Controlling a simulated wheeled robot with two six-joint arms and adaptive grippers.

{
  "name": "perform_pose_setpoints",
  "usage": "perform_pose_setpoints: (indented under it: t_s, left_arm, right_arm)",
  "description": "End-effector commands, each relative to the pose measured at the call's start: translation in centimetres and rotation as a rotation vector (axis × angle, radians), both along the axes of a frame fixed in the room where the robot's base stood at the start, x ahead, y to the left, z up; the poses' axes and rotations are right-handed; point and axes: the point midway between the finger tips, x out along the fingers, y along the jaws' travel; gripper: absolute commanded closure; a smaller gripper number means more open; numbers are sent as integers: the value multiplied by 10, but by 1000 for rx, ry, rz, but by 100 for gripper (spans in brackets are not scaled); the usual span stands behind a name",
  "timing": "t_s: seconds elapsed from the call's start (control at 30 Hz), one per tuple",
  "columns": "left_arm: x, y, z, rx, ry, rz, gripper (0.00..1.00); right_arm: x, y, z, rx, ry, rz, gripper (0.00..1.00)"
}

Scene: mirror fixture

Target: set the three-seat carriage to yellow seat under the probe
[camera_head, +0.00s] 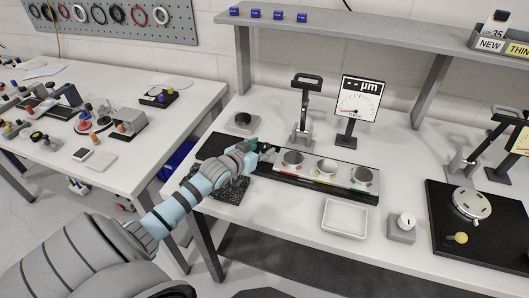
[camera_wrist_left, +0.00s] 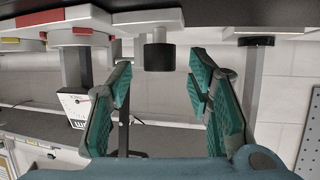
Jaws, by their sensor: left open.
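The three-seat carriage (camera_head: 310,174) is a pale plate on a dark rail, with round seats marked red (camera_head: 293,158), yellow (camera_head: 326,167) and green (camera_head: 361,175) from left to right. The probe stand (camera_head: 304,112) rises behind it, and the red seat is nearest in front of it. The probe tip cannot be made out. My left gripper (camera_head: 262,150) is open at the carriage's left end. In the left wrist view, inverted, a black knob (camera_wrist_left: 159,56) below the pale plate lies in line with the gap between the open fingers (camera_wrist_left: 160,85). My right gripper is not seen.
A dial display (camera_head: 359,98) stands behind the carriage. In front are a white tray (camera_head: 345,218) and a grey box with a knob (camera_head: 402,226). A dark round part (camera_head: 242,119) lies behind left. A black base with a metal disc (camera_head: 472,205) is at right.

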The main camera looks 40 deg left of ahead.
Motion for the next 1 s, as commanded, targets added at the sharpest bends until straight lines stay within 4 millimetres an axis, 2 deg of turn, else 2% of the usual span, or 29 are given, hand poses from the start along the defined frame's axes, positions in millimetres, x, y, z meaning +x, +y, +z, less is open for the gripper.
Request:
perform_pose_setpoints:
  t_s: [0.03,0.2,0.47,0.57,0.77,1.0]
  left_arm:
    - [9,1,-7,-3,-2,2,54]
    - [27,3,-12,0,0,0,54]
    - [29,3,-11,1,1,-2,54]
    - [29,3,-11,1,1,-2,67]
    - [29,3,-11,2,1,-1,99]
    - [29,3,-12,1,1,-2,100]
  right_arm:
    - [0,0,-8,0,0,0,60]
    - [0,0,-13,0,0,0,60]
    - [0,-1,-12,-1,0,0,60]
    - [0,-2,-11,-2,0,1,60]
    - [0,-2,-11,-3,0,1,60]
    - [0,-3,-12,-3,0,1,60]
